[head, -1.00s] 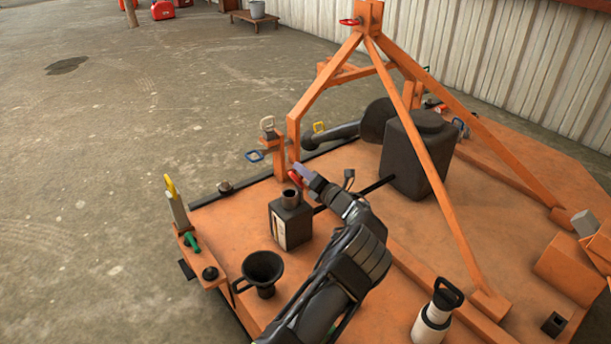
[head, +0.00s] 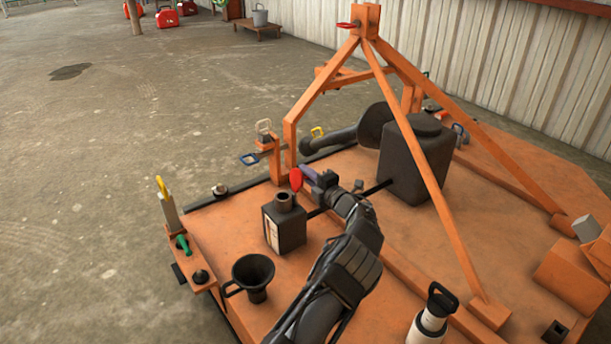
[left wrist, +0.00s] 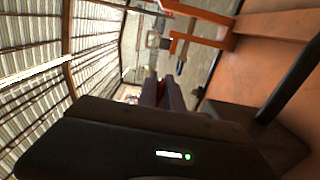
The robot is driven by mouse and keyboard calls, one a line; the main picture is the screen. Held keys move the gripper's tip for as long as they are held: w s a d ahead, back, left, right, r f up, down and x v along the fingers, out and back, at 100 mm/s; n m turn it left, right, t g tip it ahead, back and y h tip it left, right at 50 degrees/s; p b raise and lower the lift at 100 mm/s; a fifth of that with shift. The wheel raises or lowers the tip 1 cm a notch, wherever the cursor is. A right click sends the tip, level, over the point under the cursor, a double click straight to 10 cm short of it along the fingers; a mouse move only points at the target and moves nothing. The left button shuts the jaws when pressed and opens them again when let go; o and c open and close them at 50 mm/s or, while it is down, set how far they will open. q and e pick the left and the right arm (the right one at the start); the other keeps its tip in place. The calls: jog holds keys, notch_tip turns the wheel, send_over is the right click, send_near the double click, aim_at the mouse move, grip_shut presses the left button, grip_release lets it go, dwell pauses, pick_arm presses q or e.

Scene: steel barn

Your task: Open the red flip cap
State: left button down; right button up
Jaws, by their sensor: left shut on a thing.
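The red flip cap (head: 296,179) shows in the head view as an upright red disc just above and right of the open neck (head: 284,203) of a black square can (head: 291,230) with a pale label. My left gripper (head: 306,174) reaches in from the lower right and is shut on the cap, at its right side. Any link between cap and can is too small to see. My right gripper is not in view.
The can stands on an orange mower deck (head: 340,240). A black funnel (head: 253,277) stands in front of it, and an orange A-frame (head: 440,200) with a black gearbox (head: 415,160) rises to the right. A white-and-black container (head: 432,315) stands front right.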

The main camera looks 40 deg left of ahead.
pick_arm(q)
jog(key=shift+d+f, duration=0.15)
jog(key=shift+f, duration=0.15)
jog(key=c, duration=1.8)
grip_release()
jog(key=shift+o, duration=1.4)
jog(key=shift+r, duration=0.15)
jog(key=shift+s+d+r+p, duration=0.1)
jog(key=shift+d+p, duration=0.25)
jog(key=shift+d, duration=0.1)
jog(key=p+v, duration=0.2)
jog(key=v, duration=0.4)
jog(key=shift+s+d, duration=0.15)
jog(key=shift+d, duration=0.2)
